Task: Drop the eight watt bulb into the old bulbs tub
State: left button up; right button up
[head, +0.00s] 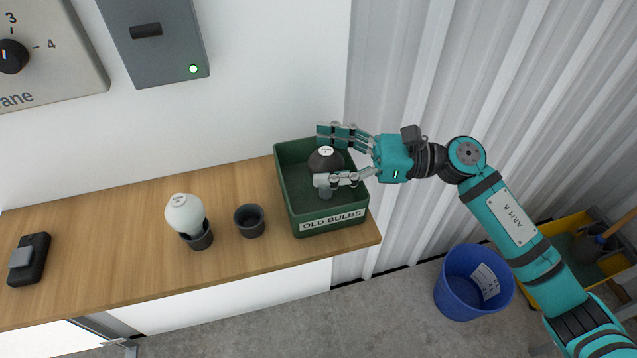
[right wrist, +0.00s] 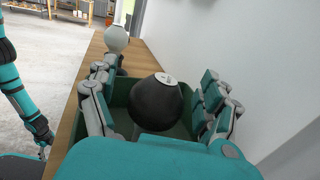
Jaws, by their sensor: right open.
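A dark round bulb (head: 322,163) with a pale label on top is inside the outline of the green tub (head: 283,180) marked OLD BULBS. The label is too small to read. My right gripper (head: 328,158) is open, its fingers on either side of the dark bulb. In the right wrist view the dark bulb (right wrist: 156,107) sits between the spread fingers, with gaps at both sides. I cannot tell whether it rests on the tub floor. A white bulb (head: 184,213) stands in a dark cup (head: 200,240) left of the tub; its label is unreadable too.
An empty dark cup (head: 249,221) stands between the white bulb and the tub on the wooden counter (head: 110,235). A small black device (head: 29,259) lies at far left. A blue bin (head: 455,290) and a yellow container (head: 575,222) stand on the floor at right.

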jog(key=shift+d, duration=0.15)
jog(key=d, duration=1.1)
jog(key=shift+d, duration=0.4)
